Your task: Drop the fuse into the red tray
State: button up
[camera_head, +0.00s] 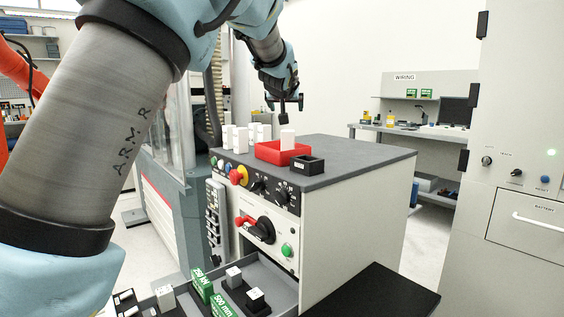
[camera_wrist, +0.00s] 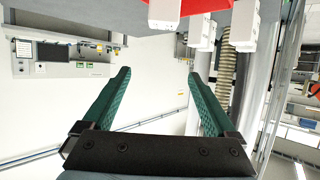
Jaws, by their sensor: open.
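The red tray (camera_head: 268,154) sits on the grey top of the machine cabinet. A white block-shaped fuse (camera_head: 287,140) stands upright inside it, its lower part hidden by the tray wall. In the wrist view the red tray (camera_wrist: 192,7) shows at the top edge, with a white fuse (camera_wrist: 164,14) against it. Several similar white fuses (camera_head: 241,141) stand on the cabinet top left of the tray. My gripper (camera_head: 285,103) is above the tray, clear of it. In the wrist view its green fingers (camera_wrist: 159,78) are apart with nothing between them.
A small black tray (camera_head: 307,166) sits right of the red one. The cabinet front has knobs and a red-handled switch (camera_head: 262,229). Below, an open grey drawer (camera_head: 283,293) holds green labelled blocks and white-topped pieces. The cabinet top's right side (camera_head: 365,156) is clear.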

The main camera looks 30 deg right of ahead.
jog(key=shift+b+v, duration=0.5)
jog(key=shift+v, duration=1.4)
jog(key=w+a+f+n+g+y+p, duration=0.1)
jog(key=a+f+y, duration=0.1)
jog(key=a+f, duration=0.55)
jog(key=a+f+n+g+y+p, duration=0.15)
jog(key=a+f, duration=0.25)
jog(key=a, duration=0.7)
jog(key=w+a+f+n+g+y, duration=0.1)
jog(key=a+f+y, duration=0.1)
jog(key=a+f, duration=0.5)
jog(key=s+a+f+n+g+y+p, duration=0.1)
jog(key=s+a+f+g, duration=0.2)
jog(key=s+a, duration=0.7)
jog(key=s+a+f+n+g+y+p, duration=0.1)
jog(key=s+a+f+g, duration=0.2)
jog(key=s+a+f, duration=0.3)
jog(key=s+a, duration=0.5)
jog(key=shift+s+a+f, duration=0.15)
jog(key=shift+s+a, duration=0.15)
jog(key=shift+s, duration=0.1)
